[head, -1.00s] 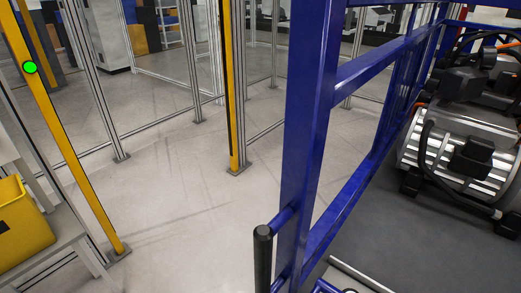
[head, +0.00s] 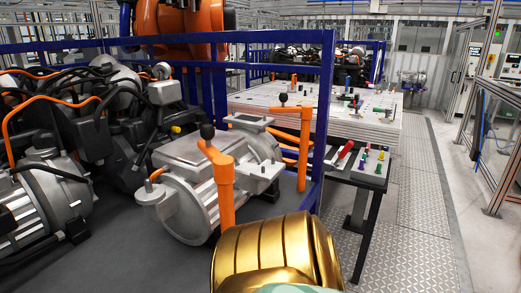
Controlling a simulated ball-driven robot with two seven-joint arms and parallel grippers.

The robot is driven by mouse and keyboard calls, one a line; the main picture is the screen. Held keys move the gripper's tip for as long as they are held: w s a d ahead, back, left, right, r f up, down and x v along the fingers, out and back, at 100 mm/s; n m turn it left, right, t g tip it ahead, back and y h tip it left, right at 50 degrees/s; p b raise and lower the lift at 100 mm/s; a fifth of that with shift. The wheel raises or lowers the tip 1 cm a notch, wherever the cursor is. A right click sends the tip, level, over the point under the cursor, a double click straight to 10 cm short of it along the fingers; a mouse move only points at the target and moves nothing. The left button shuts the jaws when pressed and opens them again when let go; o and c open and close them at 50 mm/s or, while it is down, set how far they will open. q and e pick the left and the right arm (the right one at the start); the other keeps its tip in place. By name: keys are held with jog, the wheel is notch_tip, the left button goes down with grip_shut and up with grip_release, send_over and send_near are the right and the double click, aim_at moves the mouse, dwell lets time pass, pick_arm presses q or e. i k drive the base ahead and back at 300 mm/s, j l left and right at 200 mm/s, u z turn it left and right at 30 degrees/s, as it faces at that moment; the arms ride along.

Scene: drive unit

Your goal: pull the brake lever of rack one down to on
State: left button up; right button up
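A blue-framed rack (head: 327,110) holds silver and black drive units, with a silver housing (head: 190,165) in the middle. Two orange uprights with bent arms and black knobs stand by this housing, a nearer one (head: 226,190) and a farther one (head: 305,150). I cannot tell whether either is the brake lever, and no on or off marking is readable. Neither gripper is in view.
A pale worktable (head: 300,110) with small parts stands behind the rack. A black side shelf (head: 358,172) carries red, yellow and green handled tools. An orange robot arm (head: 180,18) is at the back. A plated walkway (head: 425,190) runs clear at right.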

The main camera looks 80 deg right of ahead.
aim_at(350, 144)
jog(key=z, duration=3.45)
jog(key=i+l, duration=0.2)
jog(key=i, duration=0.25)
jog(key=i+l+z, duration=0.1)
jog(key=i+l, duration=0.15)
jog(key=i, duration=0.2)
jog(key=i+l, duration=0.2)
jog(key=i, duration=0.25)
jog(key=i+l, duration=0.15)
jog(key=i, duration=0.35)
jog(key=i+l+z, duration=0.1)
jog(key=i, duration=0.35)
jog(key=l, duration=0.1)
